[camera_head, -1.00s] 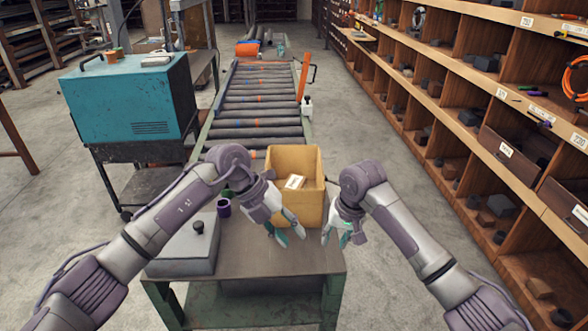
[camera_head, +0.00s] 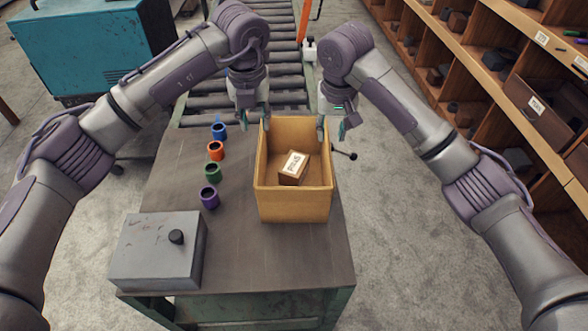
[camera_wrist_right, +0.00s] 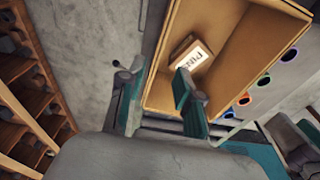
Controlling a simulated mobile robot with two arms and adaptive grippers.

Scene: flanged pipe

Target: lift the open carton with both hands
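The open carton (camera_head: 293,205) stands upright on the workbench in the head view, with a small labelled box (camera_head: 294,167) inside. My left gripper (camera_head: 254,116) points down at the carton's far left corner; its fingers look apart, with nothing held. My right gripper (camera_head: 332,128) points down at the far right corner. In the right wrist view its fingers (camera_wrist_right: 158,105) are apart, one outside the carton (camera_wrist_right: 236,50) and one over its inside, with the side wall between them. Whether they touch the wall is not clear.
Blue (camera_head: 219,131), orange (camera_head: 215,151), green (camera_head: 212,172) and purple (camera_head: 209,197) cups line the bench left of the carton. A grey metal box (camera_head: 158,250) sits front left. A roller conveyor (camera_head: 285,58) lies behind. A black-knobbed lever (camera_head: 345,154) sticks out at right.

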